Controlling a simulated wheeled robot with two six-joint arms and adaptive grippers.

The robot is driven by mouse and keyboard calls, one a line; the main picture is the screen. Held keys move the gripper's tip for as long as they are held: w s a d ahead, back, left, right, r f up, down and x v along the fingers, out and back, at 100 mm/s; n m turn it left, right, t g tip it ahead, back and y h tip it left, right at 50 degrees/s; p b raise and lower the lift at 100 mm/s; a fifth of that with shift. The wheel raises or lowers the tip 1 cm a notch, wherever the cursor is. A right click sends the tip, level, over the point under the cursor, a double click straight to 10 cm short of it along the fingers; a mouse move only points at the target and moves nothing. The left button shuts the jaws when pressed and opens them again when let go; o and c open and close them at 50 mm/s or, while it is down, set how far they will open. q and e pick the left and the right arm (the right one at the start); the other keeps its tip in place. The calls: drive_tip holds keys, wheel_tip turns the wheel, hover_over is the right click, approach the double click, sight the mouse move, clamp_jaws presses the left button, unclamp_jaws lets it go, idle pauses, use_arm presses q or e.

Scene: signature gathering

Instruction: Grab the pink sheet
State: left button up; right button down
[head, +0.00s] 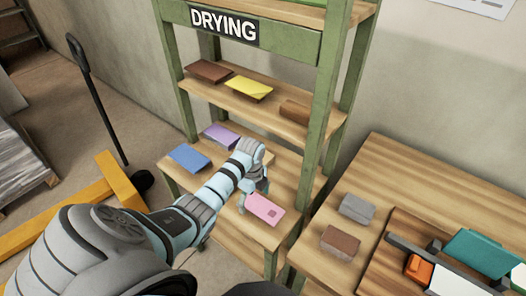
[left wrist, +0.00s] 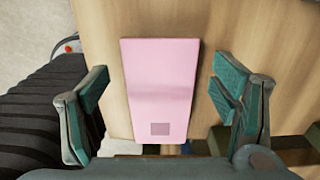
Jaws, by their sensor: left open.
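The pink sheet (head: 265,208) lies flat on the lower wooden shelf of the green rack, near its front right. It has a small darker square at one end. In the left wrist view the pink sheet (left wrist: 160,85) lies between the two fingers. My left gripper (head: 252,190) is over the shelf at the sheet's left end. In the left wrist view my left gripper (left wrist: 160,105) is open, with one teal-padded finger on each side of the sheet and a gap to both. Nothing is held. My right gripper is not in view.
Blue (head: 189,158) and purple (head: 221,136) sheets lie on the same shelf. Brown (head: 209,71) and yellow (head: 249,89) sheets lie above. A green rack post (head: 318,120) stands right of the pink sheet. A wooden table (head: 400,170) with blocks is at right.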

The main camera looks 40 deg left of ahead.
use_arm(q)
drive_tip(key=shift+c, duration=0.4)
drive_tip(key=c, duration=0.9)
drive_tip(key=shift+r, duration=0.15)
